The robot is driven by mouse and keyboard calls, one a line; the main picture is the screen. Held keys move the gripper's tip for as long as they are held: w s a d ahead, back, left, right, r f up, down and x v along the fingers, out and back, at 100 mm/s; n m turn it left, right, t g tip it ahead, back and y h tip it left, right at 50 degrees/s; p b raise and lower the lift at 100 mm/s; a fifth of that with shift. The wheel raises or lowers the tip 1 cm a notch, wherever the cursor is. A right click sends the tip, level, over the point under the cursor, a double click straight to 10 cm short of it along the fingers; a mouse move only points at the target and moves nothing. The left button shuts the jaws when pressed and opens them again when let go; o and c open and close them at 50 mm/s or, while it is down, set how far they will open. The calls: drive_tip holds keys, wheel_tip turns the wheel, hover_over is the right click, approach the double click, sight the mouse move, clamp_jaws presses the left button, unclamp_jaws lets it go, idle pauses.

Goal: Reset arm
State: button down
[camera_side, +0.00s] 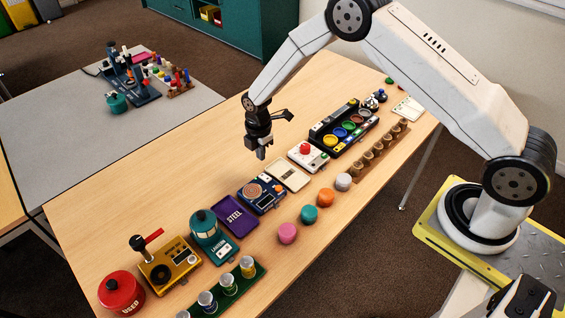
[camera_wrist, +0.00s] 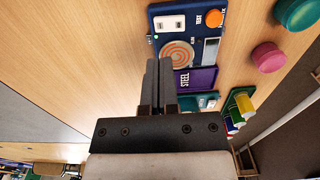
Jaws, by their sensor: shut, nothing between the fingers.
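My gripper (camera_side: 261,153) is shut and empty, held above the wooden table (camera_side: 150,170) over its far half. In the wrist view my gripper (camera_wrist: 158,66) points at the table with its two dark fingers together. A dark blue panel (camera_side: 260,191) with a copper spiral lies on the table below and in front of it. The panel also shows in the wrist view (camera_wrist: 195,20), just beyond the fingertips. A purple tray (camera_side: 235,219) marked STEEL lies beside the panel.
A red-button box (camera_side: 308,156) and black colour tray (camera_side: 343,128) stand farther back.

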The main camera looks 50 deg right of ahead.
drive_tip(key=s+d+r+m+t, duration=0.1)
drive_tip(key=s+d+r+m, duration=0.1)
drive_tip(key=s+r+m, duration=0.6)
drive_tip(key=s+d+r+m+t, duration=0.1)
drive_tip(key=s+d+r+m, duration=0.1)
drive_tip(key=s+r+m, duration=0.7)
drive_tip(key=s+m, duration=0.1)
drive_tip(key=s, duration=0.5)
drive_tip(key=shift+r+t, duration=0.25)
drive_tip(key=shift+t, duration=0.05)
